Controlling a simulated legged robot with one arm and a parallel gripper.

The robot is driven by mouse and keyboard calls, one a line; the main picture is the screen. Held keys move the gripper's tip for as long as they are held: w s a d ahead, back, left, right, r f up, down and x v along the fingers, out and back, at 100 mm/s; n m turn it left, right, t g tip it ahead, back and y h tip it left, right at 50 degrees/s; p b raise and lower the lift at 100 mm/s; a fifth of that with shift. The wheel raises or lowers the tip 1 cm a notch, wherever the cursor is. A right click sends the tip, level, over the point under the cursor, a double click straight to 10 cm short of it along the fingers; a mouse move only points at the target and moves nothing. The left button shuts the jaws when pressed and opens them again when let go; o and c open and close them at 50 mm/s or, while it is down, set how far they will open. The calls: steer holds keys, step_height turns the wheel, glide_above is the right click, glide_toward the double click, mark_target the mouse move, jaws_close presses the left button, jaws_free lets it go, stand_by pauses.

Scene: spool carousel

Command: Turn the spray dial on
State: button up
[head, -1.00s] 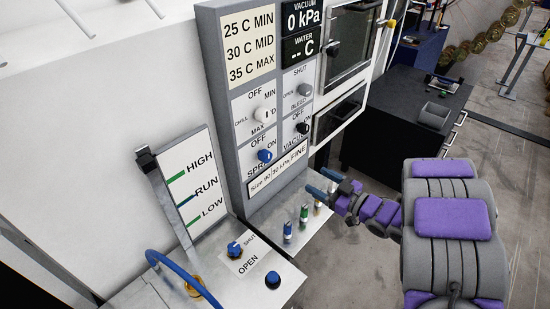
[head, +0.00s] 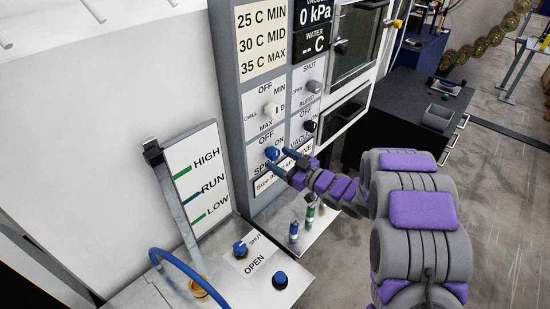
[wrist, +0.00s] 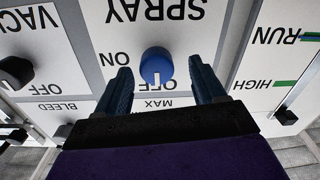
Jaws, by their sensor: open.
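The spray dial (head: 272,153) is a round blue knob on the grey panel, with SPRAY lettered below it. It also shows in the wrist view (wrist: 157,66), where the picture is upside down and the dial's white mark points at OFF. ON is lettered to one side. My gripper (head: 283,162) is at the panel, and its dark blue fingers are open. In the wrist view my gripper (wrist: 160,70) has one finger on each side of the dial, with a gap on both sides. I cannot tell how deep the tips reach around it.
The black vacuum dial (head: 310,126) sits right of the spray dial. The white chill dial (head: 270,109) and grey bleed dial (head: 314,87) are above. A HIGH-RUN-LOW gauge (head: 197,180) stands left. Blue knobs (head: 240,248) and small fittings (head: 294,231) are on the shelf below.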

mark_target(277, 157)
steer(key=x, duration=0.2)
steer(key=shift+w+a+f, duration=0.1)
steer(key=shift+a, duration=0.3)
steer(key=shift+w, duration=0.2)
steer(key=shift+w+d, duration=0.15)
steer(key=shift+d, duration=0.5)
steer(key=shift+a, duration=0.8)
steer(key=c, duration=0.4)
steer(key=shift+c, duration=0.5)
steer(key=shift+d, duration=0.2)
steer(key=c, duration=0.3)
steer(key=shift+d, duration=0.1)
steer(key=shift+c, duration=1.2)
